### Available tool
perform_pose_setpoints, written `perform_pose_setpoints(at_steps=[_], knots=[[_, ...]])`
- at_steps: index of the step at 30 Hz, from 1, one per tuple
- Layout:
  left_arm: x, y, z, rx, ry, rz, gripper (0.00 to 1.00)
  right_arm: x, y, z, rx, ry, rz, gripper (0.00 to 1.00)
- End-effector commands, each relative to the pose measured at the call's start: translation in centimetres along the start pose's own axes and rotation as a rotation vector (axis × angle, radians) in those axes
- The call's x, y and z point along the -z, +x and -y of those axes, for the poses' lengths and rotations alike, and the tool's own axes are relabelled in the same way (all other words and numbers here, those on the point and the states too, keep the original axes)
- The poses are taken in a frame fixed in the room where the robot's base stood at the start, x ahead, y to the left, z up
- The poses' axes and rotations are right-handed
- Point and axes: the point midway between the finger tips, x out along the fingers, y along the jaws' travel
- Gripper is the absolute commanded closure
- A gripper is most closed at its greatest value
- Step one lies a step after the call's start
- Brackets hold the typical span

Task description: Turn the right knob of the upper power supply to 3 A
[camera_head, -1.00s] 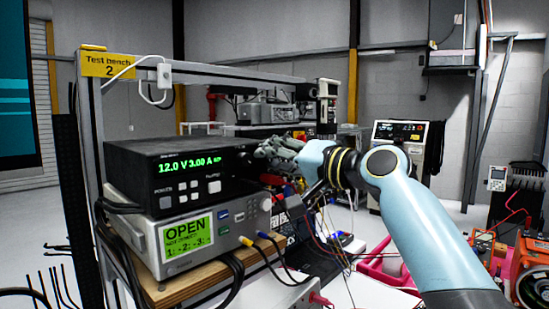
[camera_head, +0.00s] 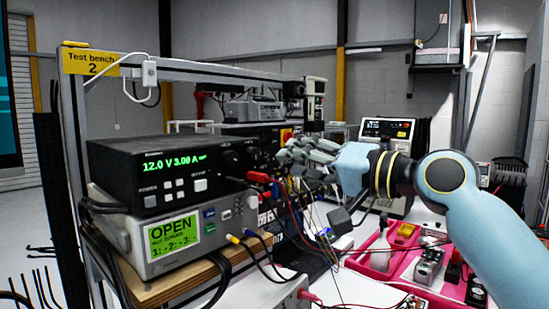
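The upper power supply (camera_head: 120,169) is a black box whose green display (camera_head: 174,162) reads 12.0 V 3.00 A. It stands on a grey instrument (camera_head: 130,233) with a green screen reading OPEN. Dark knobs (camera_head: 231,158) show at the right end of its front; which one is the right knob is hard to tell. My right gripper (camera_head: 290,150) is just right of the front panel, its fingers pointing left, with a small gap to the knobs in the picture. I see nothing held in it, but its finger opening is unclear. My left gripper is out of view.
Red and black leads hang from the supply's front below my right gripper. A wooden shelf (camera_head: 165,288) carries both instruments. A pink tray (camera_head: 370,263) with parts lies at the lower right. A metal frame with a yellow Test bench 2 sign (camera_head: 90,62) stands around the instruments.

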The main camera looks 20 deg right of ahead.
Motion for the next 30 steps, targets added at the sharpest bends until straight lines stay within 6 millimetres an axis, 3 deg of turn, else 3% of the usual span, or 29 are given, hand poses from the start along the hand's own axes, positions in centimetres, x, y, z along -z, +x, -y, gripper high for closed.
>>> perform_pose_setpoints(at_steps=[3, 7, 23, 26, 30], knots=[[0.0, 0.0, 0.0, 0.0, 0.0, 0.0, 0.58, 0.0, -1.8, -0.1, -0.003, -0.004, -0.001, 0.67], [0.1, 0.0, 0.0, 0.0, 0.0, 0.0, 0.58, 0.0, -2.8, 0.0, -0.001, -0.001, 0.0, 0.67], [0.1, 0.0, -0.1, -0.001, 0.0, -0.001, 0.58, -0.2, -3.0, -0.2, -0.006, -0.003, 0.004, 0.67], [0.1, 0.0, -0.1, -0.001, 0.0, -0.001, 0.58, -2.0, -3.6, -1.6, -0.059, -0.043, 0.035, 0.67], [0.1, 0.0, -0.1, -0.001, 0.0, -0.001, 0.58, -8.2, -6.5, -6.6, -0.259, -0.192, 0.163, 0.67]])
